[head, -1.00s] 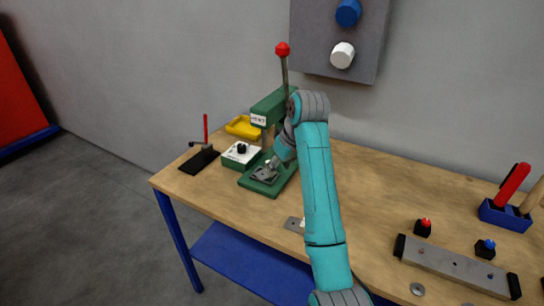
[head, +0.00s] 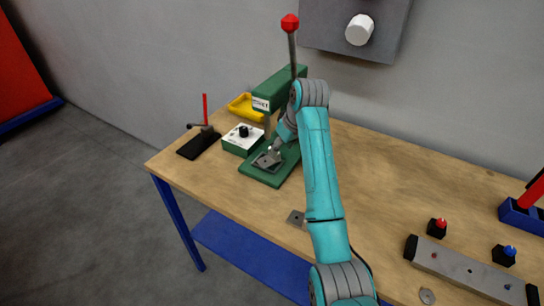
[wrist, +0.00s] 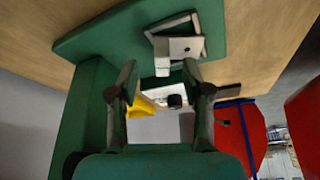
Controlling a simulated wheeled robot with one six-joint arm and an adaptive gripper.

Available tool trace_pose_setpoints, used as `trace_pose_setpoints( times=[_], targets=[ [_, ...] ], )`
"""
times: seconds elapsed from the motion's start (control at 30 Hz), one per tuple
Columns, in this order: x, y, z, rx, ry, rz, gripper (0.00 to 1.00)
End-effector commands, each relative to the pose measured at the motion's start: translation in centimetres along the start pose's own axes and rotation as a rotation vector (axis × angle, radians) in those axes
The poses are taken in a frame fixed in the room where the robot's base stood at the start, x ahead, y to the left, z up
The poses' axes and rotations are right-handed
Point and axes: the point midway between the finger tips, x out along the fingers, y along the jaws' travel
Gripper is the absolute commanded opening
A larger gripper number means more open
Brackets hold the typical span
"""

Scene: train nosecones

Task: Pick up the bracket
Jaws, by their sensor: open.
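The bracket (wrist: 181,47) is a small grey metal angle piece with a hole. It sits at a dark square frame on the green base plate (wrist: 90,45) of a press. In the head view the bracket (head: 267,160) shows on the base plate (head: 258,174), close to my gripper (head: 276,149). In the wrist view my gripper (wrist: 158,72) is open and its two dark fingers are spread apart. The bracket appears just beyond the fingertips, towards the right finger. I cannot tell whether that finger touches it.
The green press (head: 277,88) with its red-knobbed lever stands close beside my gripper. A green-and-white control box (head: 243,139), yellow tray (head: 243,107) and black clamp (head: 199,144) are at left. A flat metal plate (head: 296,218) lies near the front edge.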

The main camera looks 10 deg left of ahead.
Motion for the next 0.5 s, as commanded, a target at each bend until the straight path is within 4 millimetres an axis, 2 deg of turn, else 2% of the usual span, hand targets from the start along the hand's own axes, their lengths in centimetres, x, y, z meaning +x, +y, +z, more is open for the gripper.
trace_pose_setpoints(
  times=[0.3,0.5],
  targets=[
    [4.2,-0.2,-0.2,-0.001,-0.003,-0.001,0.49],
    [4.7,-0.2,-0.2,-0.001,-0.002,-0.001,0.49]
  ],
)
